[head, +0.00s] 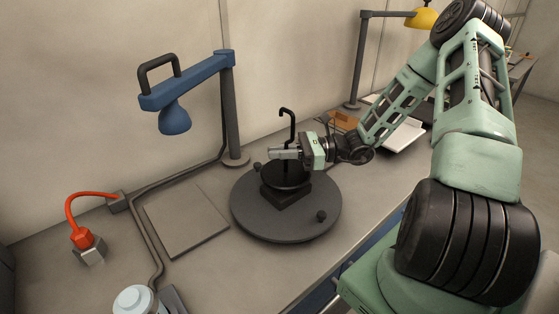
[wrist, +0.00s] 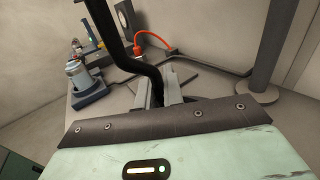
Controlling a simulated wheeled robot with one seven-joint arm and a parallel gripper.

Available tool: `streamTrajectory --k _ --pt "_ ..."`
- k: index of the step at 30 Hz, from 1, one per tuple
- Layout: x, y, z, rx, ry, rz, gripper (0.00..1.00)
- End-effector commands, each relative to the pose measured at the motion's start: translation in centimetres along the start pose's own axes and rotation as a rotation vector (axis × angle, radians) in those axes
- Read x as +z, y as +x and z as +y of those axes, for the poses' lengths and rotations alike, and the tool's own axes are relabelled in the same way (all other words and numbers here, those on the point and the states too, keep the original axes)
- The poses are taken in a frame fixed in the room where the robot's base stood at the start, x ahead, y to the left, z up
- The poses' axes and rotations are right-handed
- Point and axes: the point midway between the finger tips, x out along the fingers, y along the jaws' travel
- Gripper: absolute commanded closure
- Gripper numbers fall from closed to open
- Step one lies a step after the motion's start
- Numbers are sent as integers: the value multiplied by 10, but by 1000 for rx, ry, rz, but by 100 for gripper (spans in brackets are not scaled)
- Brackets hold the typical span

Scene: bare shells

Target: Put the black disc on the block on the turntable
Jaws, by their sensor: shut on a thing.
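The turntable (head: 262,222) is a dark round plate on the bench with small knobs near its rim. A dark square block (head: 287,199) sits at its middle. The black disc (head: 286,177) is level and directly over the block; I cannot tell whether it rests on it or hovers just above. Its hooked black stem (head: 291,127) rises from it. My gripper (head: 285,153) comes in from the right and is shut on the stem. In the wrist view the stem (wrist: 121,42) runs down between the fingers; the disc is hidden there.
A blue lamp (head: 183,92) on a dark post stands behind left of the turntable. A flat grey plate (head: 186,218) lies to the left, with a cable beside it. A red-hosed fitting (head: 84,238) is further left. A white-topped canister (head: 136,300) is at the front left.

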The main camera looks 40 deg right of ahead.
Motion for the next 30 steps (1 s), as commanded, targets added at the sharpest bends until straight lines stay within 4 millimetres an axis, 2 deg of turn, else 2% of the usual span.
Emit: streamTrajectory --k 3,6,18,19,21,30 --pt "-17 0 0 -1 4 -2 100" --pt "-26 0 0 -1 2 -1 100" --pt "-31 0 0 -1 0 -1 100" --pt "-31 0 0 -1 0 0 83" --pt "-30 0 0 -1 0 0 69" --pt "-28 0 0 -1 0 0 69"
